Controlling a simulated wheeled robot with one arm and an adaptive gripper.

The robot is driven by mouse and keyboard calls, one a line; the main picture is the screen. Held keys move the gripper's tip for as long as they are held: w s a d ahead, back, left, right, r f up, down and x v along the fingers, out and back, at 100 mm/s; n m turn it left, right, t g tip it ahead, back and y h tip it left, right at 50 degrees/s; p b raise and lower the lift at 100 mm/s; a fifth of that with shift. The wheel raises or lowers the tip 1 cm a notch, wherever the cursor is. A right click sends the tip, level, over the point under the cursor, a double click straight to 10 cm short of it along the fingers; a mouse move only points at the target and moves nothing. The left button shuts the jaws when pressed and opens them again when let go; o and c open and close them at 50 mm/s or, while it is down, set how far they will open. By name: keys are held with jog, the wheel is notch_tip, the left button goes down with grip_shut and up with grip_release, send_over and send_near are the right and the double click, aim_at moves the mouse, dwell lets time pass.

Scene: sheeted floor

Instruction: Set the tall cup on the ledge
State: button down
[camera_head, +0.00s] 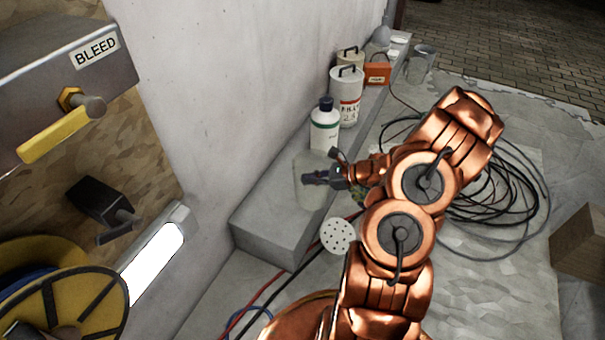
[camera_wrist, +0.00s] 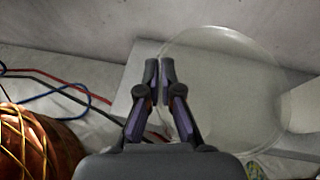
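The tall cup (camera_head: 307,196) is clear and looks upright on the near part of the grey concrete ledge (camera_head: 268,228). In the wrist view the cup (camera_wrist: 235,95) shows as a large pale round shape with its rim towards the camera. My gripper (camera_head: 318,177) is at the cup's upper part. In the wrist view my gripper (camera_wrist: 159,72) has its fingertips close together, with the cup's left wall between them. The cup's base is faint, so I cannot tell for certain whether it touches the ledge.
A white bottle (camera_head: 325,132) stands right behind the cup. Canisters (camera_head: 346,100), an orange box (camera_head: 377,73) and a metal cup (camera_head: 420,62) are farther back. A wall (camera_head: 225,100) borders the ledge. Black cables (camera_head: 500,190) lie on the floor. The ledge's near end is clear.

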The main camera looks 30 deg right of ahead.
aim_at(303, 157)
jog(key=shift+s+d+f, duration=0.2)
jog(key=shift+s+f, duration=0.05)
jog(key=shift+f, duration=0.05)
jog(key=shift+w+d+f, duration=0.15)
jog(key=shift+f, duration=0.05)
jog(key=w+d+f+b, duration=0.1)
jog(key=w+d+b, duration=0.1)
jog(key=w, duration=0.2)
jog(key=w+d+f+b, duration=0.2)
jog(key=w, duration=0.3)
jog(key=w+d+f+b, duration=0.2)
jog(key=w, duration=0.3)
jog(key=shift+w, duration=0.15)
jog(key=shift+r, duration=0.15)
jog(key=c, duration=1.3)
grip_release()
